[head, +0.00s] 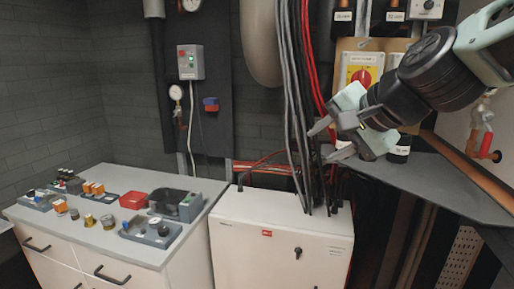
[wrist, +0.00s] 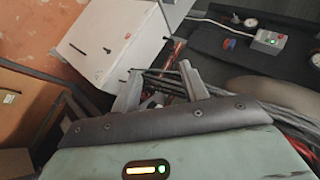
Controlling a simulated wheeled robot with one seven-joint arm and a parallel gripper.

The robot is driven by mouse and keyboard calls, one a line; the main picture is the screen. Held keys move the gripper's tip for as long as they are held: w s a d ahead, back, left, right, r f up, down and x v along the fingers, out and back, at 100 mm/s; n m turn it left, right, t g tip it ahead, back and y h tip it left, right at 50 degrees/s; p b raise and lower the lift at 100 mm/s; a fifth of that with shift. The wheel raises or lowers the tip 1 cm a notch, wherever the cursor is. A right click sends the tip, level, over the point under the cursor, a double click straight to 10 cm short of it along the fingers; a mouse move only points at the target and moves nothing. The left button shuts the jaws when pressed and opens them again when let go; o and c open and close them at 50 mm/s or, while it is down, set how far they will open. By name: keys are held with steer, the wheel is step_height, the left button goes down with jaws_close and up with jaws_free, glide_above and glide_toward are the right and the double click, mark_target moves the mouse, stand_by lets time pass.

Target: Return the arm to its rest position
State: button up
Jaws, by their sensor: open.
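My gripper (head: 322,142) is at the right of the head view, at the end of my dark and pale green arm. Its two fingers are apart with nothing held between them. In the wrist view my gripper (wrist: 160,90) points toward the bundle of cables (wrist: 175,80), with the white cabinet (wrist: 113,38) beyond. In the head view the fingertips are close to the hanging black and red cables (head: 305,100); I cannot tell whether they touch.
The white cabinet (head: 280,245) stands below my gripper. A counter (head: 95,240) with several small parts is at left. A grey shelf (head: 450,185) lies below my arm at right. A yellow panel with a red knob (head: 362,75) is behind it. A grey control box (head: 190,62) hangs on the wall.

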steer(key=s+a+f+n+g+h, duration=0.1)
steer(key=s+a+f+n+g, duration=0.2)
steer(key=s+f+n+g, duration=0.75)
steer(key=s+d+f+n+t+h, duration=0.1)
steer(key=s+d+f+n+h, duration=0.1)
steer(key=s+f, duration=0.2)
steer(key=s+d+f+n+t+h+b, duration=0.1)
steer(key=s+f, duration=0.4)
steer(key=s, duration=0.5)
steer(key=shift+d+f+n+h, duration=0.35)
steer(key=shift+d+n, duration=0.25)
steer(key=shift+n, duration=0.45)
